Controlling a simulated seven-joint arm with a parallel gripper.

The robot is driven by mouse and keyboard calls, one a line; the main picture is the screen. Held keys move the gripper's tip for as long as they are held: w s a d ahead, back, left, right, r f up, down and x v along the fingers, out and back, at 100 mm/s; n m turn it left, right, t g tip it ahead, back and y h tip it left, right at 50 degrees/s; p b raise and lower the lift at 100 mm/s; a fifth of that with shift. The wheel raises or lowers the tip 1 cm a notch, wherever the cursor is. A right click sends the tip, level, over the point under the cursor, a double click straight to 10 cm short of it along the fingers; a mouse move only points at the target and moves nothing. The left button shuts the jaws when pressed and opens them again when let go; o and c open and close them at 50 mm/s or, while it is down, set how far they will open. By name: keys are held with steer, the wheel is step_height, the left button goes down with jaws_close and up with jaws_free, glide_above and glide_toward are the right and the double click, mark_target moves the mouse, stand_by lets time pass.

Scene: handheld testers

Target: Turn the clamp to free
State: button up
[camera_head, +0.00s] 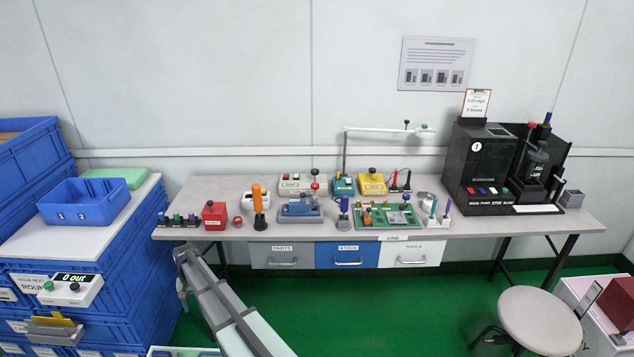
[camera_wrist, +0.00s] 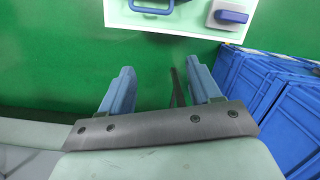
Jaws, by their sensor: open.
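My gripper (camera_wrist: 159,66) is open and empty in the wrist view, its two blue fingers wide apart over the green floor. Ahead of it, at the top of that view, is a pale panel (camera_wrist: 170,27) with a blue loop handle (camera_wrist: 150,9) and a blue lever (camera_wrist: 231,16) on a grey block. The lever may be the clamp; I cannot tell for sure. It is apart from my fingers.
Blue crates (camera_wrist: 280,95) stand close on the right in the wrist view. In the head view, a blue bin (camera_head: 85,202) sits on the left stack, a black machine (camera_head: 480,165) on the bench's right, and a stool (camera_head: 538,315) in front.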

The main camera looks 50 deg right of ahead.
steer(key=w+d+r+m+t, duration=0.1)
steer(key=w+d+r, duration=0.3)
steer(key=w+r, duration=0.5)
steer(key=w+d+r+m+t, duration=0.1)
steer(key=w+d+r, duration=0.35)
steer(key=r, duration=0.75)
steer(key=w+d+r+m+t, duration=0.1)
steer(key=w+d+r, duration=0.1)
steer(key=w+r, duration=0.75)
steer(key=m+y, duration=0.3)
steer(key=m, duration=1.1)
glide_toward(315, 184)
steer(key=x, duration=0.8)
steer(key=shift+f, duration=0.15)
steer(key=c, duration=1)
